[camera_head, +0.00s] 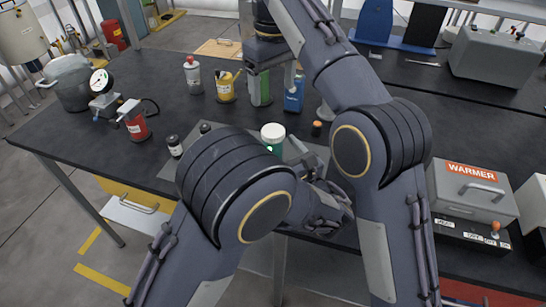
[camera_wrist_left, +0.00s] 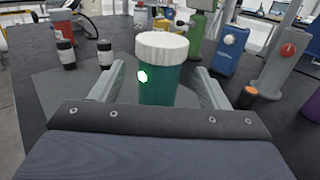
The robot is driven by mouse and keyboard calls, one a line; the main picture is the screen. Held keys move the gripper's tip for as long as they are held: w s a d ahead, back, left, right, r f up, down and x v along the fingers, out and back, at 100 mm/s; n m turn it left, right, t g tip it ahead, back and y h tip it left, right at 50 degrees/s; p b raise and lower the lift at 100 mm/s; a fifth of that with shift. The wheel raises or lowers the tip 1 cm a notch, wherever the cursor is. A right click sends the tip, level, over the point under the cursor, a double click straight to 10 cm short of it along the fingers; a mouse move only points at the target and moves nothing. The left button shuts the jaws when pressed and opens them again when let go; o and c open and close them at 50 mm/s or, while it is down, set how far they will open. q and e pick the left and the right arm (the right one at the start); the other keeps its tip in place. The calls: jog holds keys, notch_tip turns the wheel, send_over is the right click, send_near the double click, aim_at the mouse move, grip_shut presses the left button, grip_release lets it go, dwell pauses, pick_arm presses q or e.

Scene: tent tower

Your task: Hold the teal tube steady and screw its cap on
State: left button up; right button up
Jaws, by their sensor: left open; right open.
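The teal tube (camera_wrist_left: 160,85) stands upright on the dark table, with a white cap (camera_wrist_left: 162,47) on its top. I cannot tell how tightly the cap sits. In the head view the tube (camera_head: 272,146) shows beyond my left arm, its white cap (camera_head: 272,131) facing up. My left gripper (camera_wrist_left: 159,90) is open, one finger on each side of the tube, with gaps visible at both sides. In the head view the left arm mostly hides that gripper. My right gripper (camera_head: 270,72) is open and points down, farther back, above the green bottle.
Two small dark bottles (camera_wrist_left: 66,54) stand left of the tube. A green bottle (camera_wrist_left: 203,35), a blue container (camera_wrist_left: 230,50) and a small orange-topped vial (camera_wrist_left: 247,96) stand to the right. A warmer box (camera_head: 472,190) is at the right.

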pick_arm(q)
jog(key=v, duration=0.4)
jog(key=shift+s, duration=0.1)
dwell(0.4)
